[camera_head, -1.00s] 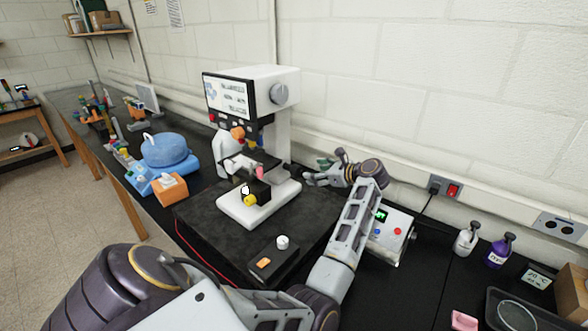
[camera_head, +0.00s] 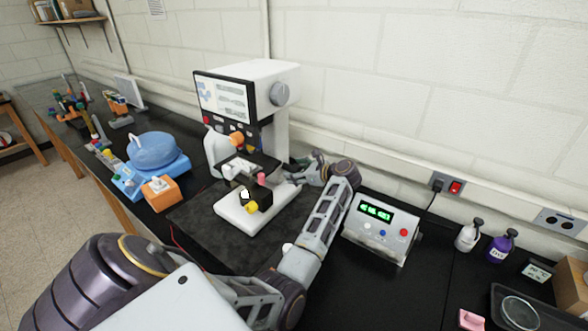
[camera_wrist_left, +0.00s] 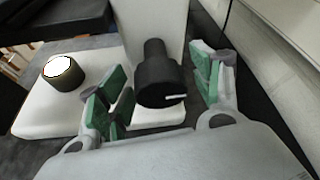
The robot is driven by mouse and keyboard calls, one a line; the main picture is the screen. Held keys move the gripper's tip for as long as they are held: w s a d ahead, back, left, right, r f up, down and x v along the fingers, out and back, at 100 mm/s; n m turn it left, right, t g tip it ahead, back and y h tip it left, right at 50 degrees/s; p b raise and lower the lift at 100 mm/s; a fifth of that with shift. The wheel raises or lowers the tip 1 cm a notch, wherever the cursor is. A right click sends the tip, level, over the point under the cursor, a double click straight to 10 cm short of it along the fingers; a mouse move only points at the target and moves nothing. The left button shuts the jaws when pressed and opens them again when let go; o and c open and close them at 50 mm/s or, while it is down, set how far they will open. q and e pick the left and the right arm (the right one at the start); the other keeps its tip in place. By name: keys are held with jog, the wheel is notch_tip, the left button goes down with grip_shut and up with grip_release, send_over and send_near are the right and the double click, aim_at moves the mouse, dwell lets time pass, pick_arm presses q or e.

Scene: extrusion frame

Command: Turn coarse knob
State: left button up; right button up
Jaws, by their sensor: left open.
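The white microscope (camera_head: 284,130) with a screen stands on a dark mat on the bench. In the left wrist view a black stepped knob (camera_wrist_left: 158,82) with a white mark sticks out from its white body; I take it for the coarse knob. My left gripper (camera_wrist_left: 157,90) is open, with green-padded fingers on either side of the knob and gaps showing between pads and knob. In the head view the left gripper (camera_head: 306,168) is at the right side of the microscope, and the knob is hidden there. My right gripper is not in view.
A control box (camera_head: 380,228) with a green display stands right of my forearm. An orange box (camera_head: 162,194) and a blue domed device (camera_head: 158,152) stand left of the microscope. Bottles (camera_head: 500,246) and a tray are at the right. The wall is close behind.

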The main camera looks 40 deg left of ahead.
pick_arm(q)
jog(key=shift+d, duration=0.1)
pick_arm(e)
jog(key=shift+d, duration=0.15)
pick_arm(q)
jog(key=shift+c, duration=0.9)
jog(key=c, duration=0.8)
jog(key=shift+c, duration=0.2)
jog(key=shift+b, duration=0.4)
jog(key=b, duration=0.4)
jog(key=shift+f+m+g, duration=0.1)
jog(key=shift+m+g, duration=0.2)
jog(key=shift+m, duration=0.1)
jog(key=shift+b, duration=1.1)
jog(key=shift+m+g+b, duration=0.4)
jog(key=shift+m+b, duration=0.2)
jog(key=shift+b, duration=0.2)
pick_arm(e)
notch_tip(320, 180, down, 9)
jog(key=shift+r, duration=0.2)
